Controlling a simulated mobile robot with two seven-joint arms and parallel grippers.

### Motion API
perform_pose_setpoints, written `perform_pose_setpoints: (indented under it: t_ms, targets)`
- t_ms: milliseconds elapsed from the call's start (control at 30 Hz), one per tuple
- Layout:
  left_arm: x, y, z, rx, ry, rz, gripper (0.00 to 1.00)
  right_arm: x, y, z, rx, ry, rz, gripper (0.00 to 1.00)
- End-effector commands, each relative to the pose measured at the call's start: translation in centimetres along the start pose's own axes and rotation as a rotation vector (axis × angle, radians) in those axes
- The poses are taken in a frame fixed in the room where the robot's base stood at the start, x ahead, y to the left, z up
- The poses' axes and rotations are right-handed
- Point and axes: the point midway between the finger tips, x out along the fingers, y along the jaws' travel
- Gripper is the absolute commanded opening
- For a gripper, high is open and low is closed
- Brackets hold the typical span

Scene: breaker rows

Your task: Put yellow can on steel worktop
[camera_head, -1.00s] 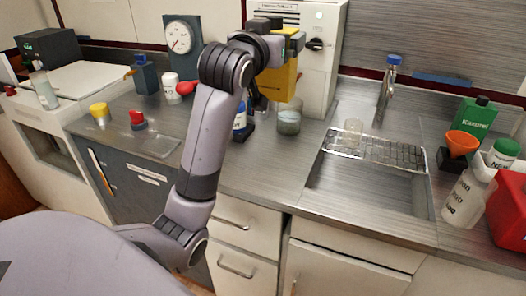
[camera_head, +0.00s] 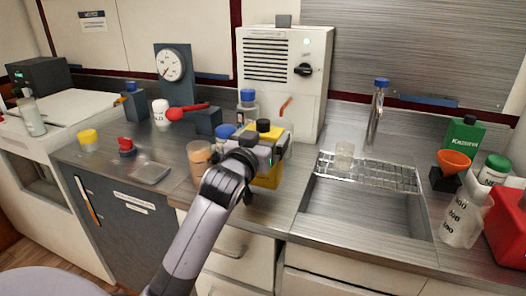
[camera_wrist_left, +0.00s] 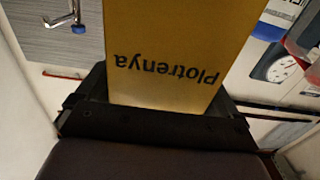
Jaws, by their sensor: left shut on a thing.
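The yellow can (camera_head: 266,180) has a dark cap and is held upright by my left gripper (camera_head: 264,152) over the steel worktop (camera_head: 276,212), left of the sink. The gripper is shut on its upper part. Whether the can's base touches the worktop cannot be told. In the left wrist view the yellow can (camera_wrist_left: 172,50) fills the middle, its "Plotrenya" lettering upside down, between the dark jaws (camera_wrist_left: 160,118). My right gripper is not in view.
A beaker (camera_head: 200,158) stands just left of the gripper, with blue-capped bottles (camera_head: 248,103) behind. A white cabinet (camera_head: 285,75) stands at the back. The sink's wire rack (camera_head: 370,174) is to the right. Bare worktop shows in front of the can.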

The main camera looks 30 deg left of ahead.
Motion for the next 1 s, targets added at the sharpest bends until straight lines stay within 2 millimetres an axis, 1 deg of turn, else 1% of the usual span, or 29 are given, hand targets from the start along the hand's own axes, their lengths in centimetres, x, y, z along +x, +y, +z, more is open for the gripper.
perform_pose_setpoints:
  t_ms: [33, 100, 200, 500, 633, 667, 700, 1000]
  targets:
    - [0.0, 0.0, 0.9, 0.000, 0.001, 0.000, 0.30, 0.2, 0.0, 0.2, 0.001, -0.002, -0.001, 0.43]
    - [0.0, 0.0, 1.9, 0.001, 0.002, -0.001, 0.30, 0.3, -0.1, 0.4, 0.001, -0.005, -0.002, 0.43]
    - [0.0, 0.0, 2.7, 0.000, 0.004, 0.000, 0.30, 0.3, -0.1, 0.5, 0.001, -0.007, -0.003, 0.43]
    - [0.0, 0.0, 2.8, 0.000, 0.007, 0.000, 0.30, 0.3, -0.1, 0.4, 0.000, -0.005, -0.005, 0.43]
    - [0.0, 0.0, 3.1, 0.000, 0.006, 0.000, 0.30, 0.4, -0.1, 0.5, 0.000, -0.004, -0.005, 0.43]
    - [0.0, 0.0, 3.5, 0.000, -0.003, -0.001, 0.98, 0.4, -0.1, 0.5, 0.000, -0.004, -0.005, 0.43]
    - [0.0, 0.0, 3.5, 0.000, -0.003, -0.001, 1.00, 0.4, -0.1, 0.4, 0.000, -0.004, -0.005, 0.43]
    - [-0.2, 0.0, 3.1, 0.001, -0.003, 0.000, 1.00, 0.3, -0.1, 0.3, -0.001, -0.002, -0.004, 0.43]
